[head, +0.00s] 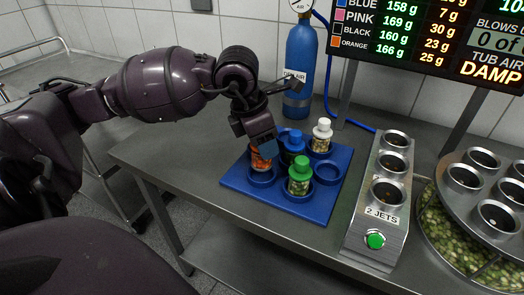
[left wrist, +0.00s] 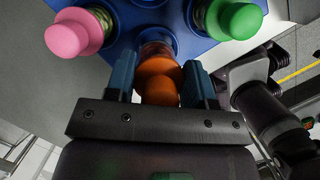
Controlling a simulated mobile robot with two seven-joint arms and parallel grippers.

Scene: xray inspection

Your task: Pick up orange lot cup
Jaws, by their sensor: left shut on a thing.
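The orange lot cup (head: 259,161) is at the left side of the blue tray (head: 287,207), partly hidden by my left gripper (head: 263,147). In the left wrist view the orange cup (left wrist: 158,82) sits between the two blue fingers of my left gripper (left wrist: 161,82). The gripper is shut on it from both sides. The cup is at or just over the tray; I cannot tell whether its base touches.
Close by on the tray stand green-capped (head: 300,176), blue-capped (head: 295,145) and white-capped (head: 322,136) bottles. A pink-capped bottle (left wrist: 72,32) shows in the left wrist view. A metal two-jets block (head: 376,205) stands to the right, a blue air cylinder (head: 300,65) behind.

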